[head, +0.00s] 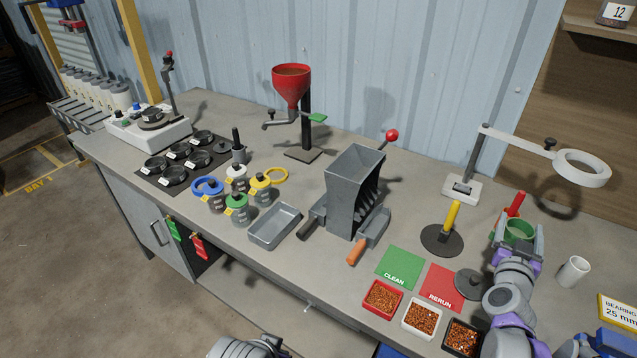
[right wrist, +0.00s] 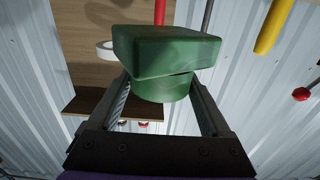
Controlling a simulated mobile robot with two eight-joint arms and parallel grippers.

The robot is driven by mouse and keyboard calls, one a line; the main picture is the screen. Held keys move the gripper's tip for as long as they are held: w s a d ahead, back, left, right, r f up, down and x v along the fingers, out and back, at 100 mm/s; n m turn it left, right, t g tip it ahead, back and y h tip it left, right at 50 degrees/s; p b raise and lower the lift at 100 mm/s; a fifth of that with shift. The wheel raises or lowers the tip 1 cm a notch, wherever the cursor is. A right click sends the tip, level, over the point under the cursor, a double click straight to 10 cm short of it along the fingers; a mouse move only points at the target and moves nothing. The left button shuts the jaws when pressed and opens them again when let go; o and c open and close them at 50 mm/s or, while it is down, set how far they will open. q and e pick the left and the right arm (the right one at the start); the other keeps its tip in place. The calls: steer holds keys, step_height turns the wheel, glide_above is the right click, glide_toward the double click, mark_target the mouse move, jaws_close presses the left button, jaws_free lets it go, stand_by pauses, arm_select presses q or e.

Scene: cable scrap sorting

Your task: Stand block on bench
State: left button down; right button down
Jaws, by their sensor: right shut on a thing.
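My right gripper (head: 518,245) is at the right end of the bench (head: 400,228). It is shut on a green block (head: 520,231). In the right wrist view the block (right wrist: 166,52) has a wide, rounded square part and a narrower round part, which sits between the two fingers of the gripper (right wrist: 162,98). The block appears held above the bench, but its exact clearance cannot be told. The fingers of my left gripper do not show.
A red post (head: 515,203) stands close behind the block. A white cup (head: 573,271) is to the right and a ring-headed lamp (head: 582,168) behind. A yellow-handled disc (head: 443,239), green mat (head: 399,267), red mat (head: 441,287) and granule trays (head: 421,319) lie left.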

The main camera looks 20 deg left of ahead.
steer(key=s+d+r+m+g+h+b, duration=0.2)
steer(key=s+d+m+h, duration=0.15)
steer(key=s+d, duration=0.35)
step_height(320, 180, down, 10)
steer(key=w+b, duration=0.1)
steer(key=shift+w+d+r+h+b, duration=0.15)
steer(key=shift+w+d+h+b, duration=0.1)
steer(key=shift+w+h+b, duration=0.15)
steer(key=shift+n, duration=0.25)
steer(key=shift+f+b, duration=0.35)
steer(key=shift+f, duration=0.05)
jaws_free()
steer(key=shift+r, duration=0.1)
steer(key=v, duration=1.2)
steer(key=shift+r+p, duration=0.2)
steer(key=shift+p, duration=0.1)
